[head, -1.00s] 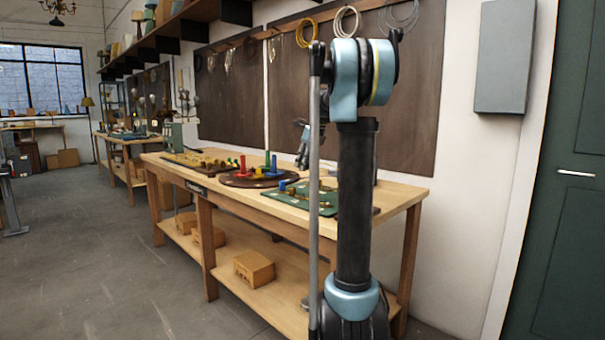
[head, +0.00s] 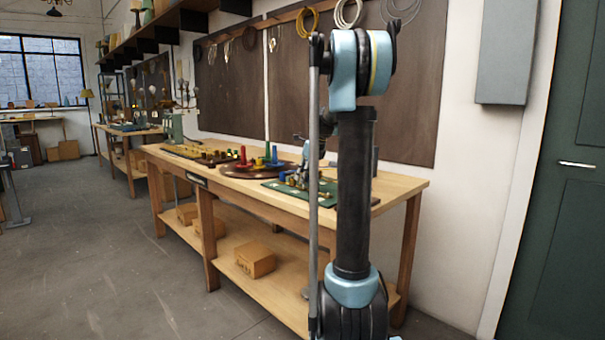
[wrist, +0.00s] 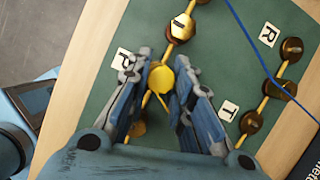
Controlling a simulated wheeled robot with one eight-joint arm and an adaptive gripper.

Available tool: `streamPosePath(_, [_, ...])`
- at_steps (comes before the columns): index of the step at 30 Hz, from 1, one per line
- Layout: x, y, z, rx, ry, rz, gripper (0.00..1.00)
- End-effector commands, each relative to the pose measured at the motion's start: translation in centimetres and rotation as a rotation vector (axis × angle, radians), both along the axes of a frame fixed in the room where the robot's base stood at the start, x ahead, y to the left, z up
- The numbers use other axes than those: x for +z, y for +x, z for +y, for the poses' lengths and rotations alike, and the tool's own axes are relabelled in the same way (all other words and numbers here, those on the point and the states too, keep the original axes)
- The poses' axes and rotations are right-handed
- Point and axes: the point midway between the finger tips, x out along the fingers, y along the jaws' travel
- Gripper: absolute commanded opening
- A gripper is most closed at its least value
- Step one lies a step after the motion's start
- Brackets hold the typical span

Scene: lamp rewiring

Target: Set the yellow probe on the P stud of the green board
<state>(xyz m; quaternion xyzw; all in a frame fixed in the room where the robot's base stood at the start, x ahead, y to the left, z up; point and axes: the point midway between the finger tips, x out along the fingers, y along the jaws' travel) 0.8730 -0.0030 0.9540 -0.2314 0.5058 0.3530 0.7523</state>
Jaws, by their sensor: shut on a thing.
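My gripper (wrist: 166,76) is shut on the yellow probe (wrist: 160,80), whose round yellow end shows between the fingers in the wrist view. It is over the green board (wrist: 225,65), beside the white P label (wrist: 122,59). The stud nearest the P label is mostly hidden by the fingers and probe; I cannot tell whether the probe touches it. In the head view, my gripper (head: 298,178) is low over the green board (head: 328,187), and the probe is not clear there.
Labels R (wrist: 269,34) and T (wrist: 228,110) lie to the right, with several brass studs (wrist: 283,90). A blue wire (wrist: 245,35) crosses the board. The workbench (head: 235,188) also holds a round dark tray with red, yellow, blue and green pieces.

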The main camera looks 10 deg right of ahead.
Motion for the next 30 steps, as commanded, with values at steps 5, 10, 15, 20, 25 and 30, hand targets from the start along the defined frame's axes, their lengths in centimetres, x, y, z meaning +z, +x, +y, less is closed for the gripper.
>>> streamPosePath(5, [-0.66,-0.02,-0.04,0.0,0.0,0.0,0.0])
streamPosePath(10, [-0.77,-0.02,-0.05,-0.001,0.0,0.0,0.0])
streamPosePath(15, [-0.75,-0.02,-0.06,-0.001,0.0,0.0,0.0])
streamPosePath(20, [-0.8,-0.01,-0.07,-0.001,0.0,0.0,0.0])
streamPosePath(25, [-1.02,0.0,-0.08,-0.001,0.0,0.0,0.0])
streamPosePath(30, [-1.04,0.0,-0.08,-0.001,0.0,0.0,0.44])
